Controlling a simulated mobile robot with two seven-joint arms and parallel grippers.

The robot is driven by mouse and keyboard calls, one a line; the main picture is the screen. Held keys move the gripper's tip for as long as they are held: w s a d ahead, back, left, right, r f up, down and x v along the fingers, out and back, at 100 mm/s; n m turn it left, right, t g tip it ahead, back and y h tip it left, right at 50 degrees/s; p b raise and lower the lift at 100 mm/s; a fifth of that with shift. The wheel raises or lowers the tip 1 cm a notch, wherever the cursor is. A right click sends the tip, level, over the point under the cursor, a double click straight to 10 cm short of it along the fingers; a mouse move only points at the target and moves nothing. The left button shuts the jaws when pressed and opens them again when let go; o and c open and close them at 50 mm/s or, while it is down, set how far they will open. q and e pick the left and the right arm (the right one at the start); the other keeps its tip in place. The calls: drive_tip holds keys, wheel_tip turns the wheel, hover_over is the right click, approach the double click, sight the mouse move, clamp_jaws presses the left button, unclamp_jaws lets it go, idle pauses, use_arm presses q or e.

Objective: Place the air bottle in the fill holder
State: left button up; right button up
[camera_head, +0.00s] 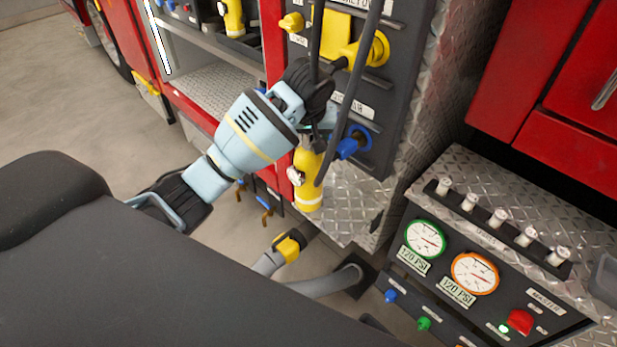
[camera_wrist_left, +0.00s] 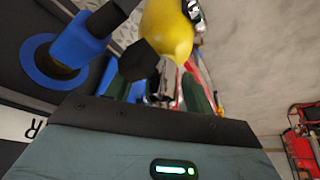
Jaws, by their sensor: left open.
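A yellow air bottle (camera_head: 308,178) with a white band near its base stands roughly upright beside the pump panel, just below my left gripper. Its rounded yellow end shows large in the left wrist view (camera_wrist_left: 168,32), just beyond the fingers. My left gripper (camera_head: 316,138) is open at the bottle's top; it also shows in the left wrist view (camera_wrist_left: 158,92). I cannot tell whether the fingers touch the bottle. A second yellow bottle (camera_head: 234,17) stands in a dark rack in the truck compartment. I cannot tell which part is the fill holder. My right gripper is not in view.
A blue valve (camera_head: 352,143) sits right of the bottle, and dark hoses (camera_head: 347,100) hang close to the gripper. A yellow valve (camera_head: 370,48) is above. A gauge panel (camera_head: 470,270) stands at lower right. Open floor (camera_head: 90,120) lies left.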

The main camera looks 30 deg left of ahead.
use_arm(q)
drive_tip(key=c, duration=1.1)
clamp_jaws()
drive_tip(key=shift+s+d+f, duration=0.1)
drive_tip(key=shift+f, duration=0.15)
drive_tip(key=shift+r, duration=0.15)
